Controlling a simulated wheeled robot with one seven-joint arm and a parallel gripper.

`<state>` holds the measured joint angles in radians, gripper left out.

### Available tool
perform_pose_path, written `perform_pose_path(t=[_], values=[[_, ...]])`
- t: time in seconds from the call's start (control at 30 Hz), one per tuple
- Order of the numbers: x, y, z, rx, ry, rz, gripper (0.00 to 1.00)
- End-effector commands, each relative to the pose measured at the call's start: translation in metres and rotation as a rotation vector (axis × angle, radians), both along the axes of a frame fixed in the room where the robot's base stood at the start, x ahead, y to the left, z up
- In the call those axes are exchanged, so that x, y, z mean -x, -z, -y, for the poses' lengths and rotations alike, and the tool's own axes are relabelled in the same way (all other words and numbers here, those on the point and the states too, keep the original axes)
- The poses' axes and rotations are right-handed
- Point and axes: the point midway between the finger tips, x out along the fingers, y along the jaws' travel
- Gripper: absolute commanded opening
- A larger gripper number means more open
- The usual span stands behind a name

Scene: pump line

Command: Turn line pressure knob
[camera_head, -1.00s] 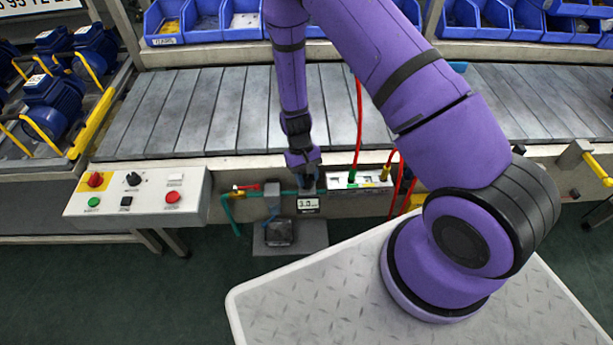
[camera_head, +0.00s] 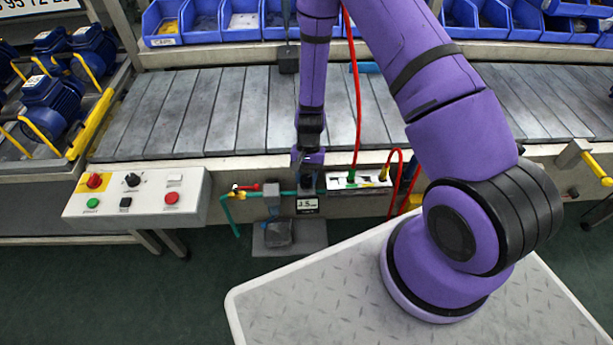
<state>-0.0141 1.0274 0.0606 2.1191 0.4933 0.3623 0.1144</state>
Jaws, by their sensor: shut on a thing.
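My purple arm reaches down to the pressure unit on the front of the conveyor. My gripper (camera_head: 307,182) is shut on the line pressure knob there. The knob is hidden behind the gripper and fingers. Just below is a small pressure display (camera_head: 307,204), which seems to read 3.5, though the digits are tiny. A teal pipe with a grey filter body (camera_head: 271,195) runs to the left of the unit.
A control box (camera_head: 137,197) with buttons and a knob stands to the left. A white valve block (camera_head: 358,179) with red hoses sits close on the right. The slatted conveyor (camera_head: 200,110) lies behind, with blue bins (camera_head: 240,18) beyond.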

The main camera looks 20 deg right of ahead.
Motion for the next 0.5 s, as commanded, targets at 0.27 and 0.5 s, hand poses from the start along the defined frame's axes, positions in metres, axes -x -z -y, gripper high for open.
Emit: perform_pose_path(t=[0.27,0.5], values=[[-0.0008,0.0,-0.0001,0.0,0.006,0.002,0.14],[-0.0007,0.0,-0.0001,0.0,0.006,0.002,0.6]])
